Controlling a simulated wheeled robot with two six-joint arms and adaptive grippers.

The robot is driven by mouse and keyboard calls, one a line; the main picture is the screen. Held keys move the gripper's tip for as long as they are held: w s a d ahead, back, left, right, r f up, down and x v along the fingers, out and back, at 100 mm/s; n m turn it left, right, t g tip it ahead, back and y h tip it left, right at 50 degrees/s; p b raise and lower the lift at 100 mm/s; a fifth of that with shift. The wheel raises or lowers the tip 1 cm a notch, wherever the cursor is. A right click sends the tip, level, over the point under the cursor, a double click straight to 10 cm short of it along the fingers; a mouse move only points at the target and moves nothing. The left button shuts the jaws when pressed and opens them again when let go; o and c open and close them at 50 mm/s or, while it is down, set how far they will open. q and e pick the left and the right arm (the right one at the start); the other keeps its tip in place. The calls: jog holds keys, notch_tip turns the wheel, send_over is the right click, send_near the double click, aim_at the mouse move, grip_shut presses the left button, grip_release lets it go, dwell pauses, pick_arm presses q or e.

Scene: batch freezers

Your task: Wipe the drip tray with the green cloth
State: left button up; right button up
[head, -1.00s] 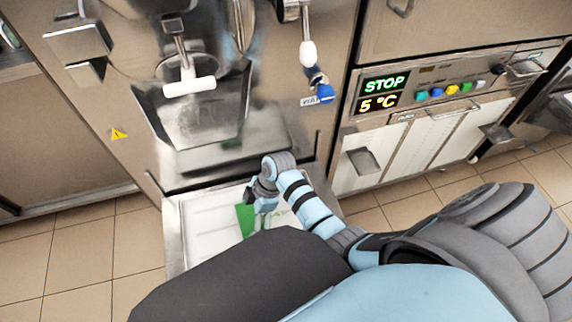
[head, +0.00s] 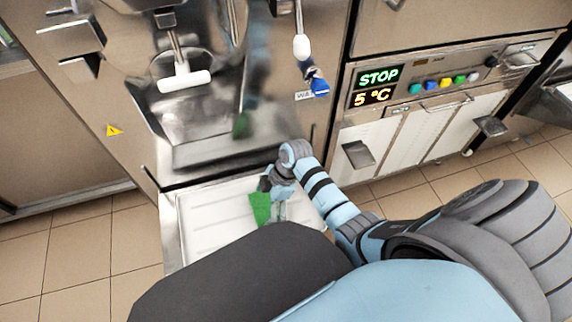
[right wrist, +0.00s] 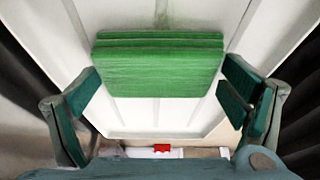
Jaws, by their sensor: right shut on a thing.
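The drip tray (head: 186,232) is a pale, ribbed tray with a steel rim, jutting out low in front of the machine. The green cloth (head: 260,208) is over the tray's right part in the head view. My right gripper (head: 279,203) comes in from the right and is shut on the cloth. In the right wrist view the folded green cloth (right wrist: 160,70) spans between the two fingers of my right gripper (right wrist: 161,78), with the white tray floor (right wrist: 160,112) beneath. I cannot tell if the cloth touches the tray. My left gripper is not in view.
The steel batch freezer (head: 135,150) stands behind the tray, with a white-handled lever (head: 185,80) and a chute (head: 200,115) above it. A blue tap handle (head: 319,87) hangs above right. A panel reading STOP and 5 °C (head: 378,86) is at right. Tiled floor (head: 90,250) is clear at left.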

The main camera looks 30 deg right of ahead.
jog(key=shift+s+d, duration=0.2)
jog(key=shift+d, duration=0.7)
jog(key=shift+s+d, duration=0.2)
jog(key=shift+d, duration=0.65)
jog(key=shift+s+d, duration=0.2)
jog(key=shift+d, duration=0.7)
notch_tip(320, 180, up, 3)
jog(key=shift+f+p, duration=0.1)
jog(key=shift+p, duration=1.05)
notch_tip(320, 180, up, 6)
jog(key=p, duration=0.6)
jog(key=shift+f, duration=0.2)
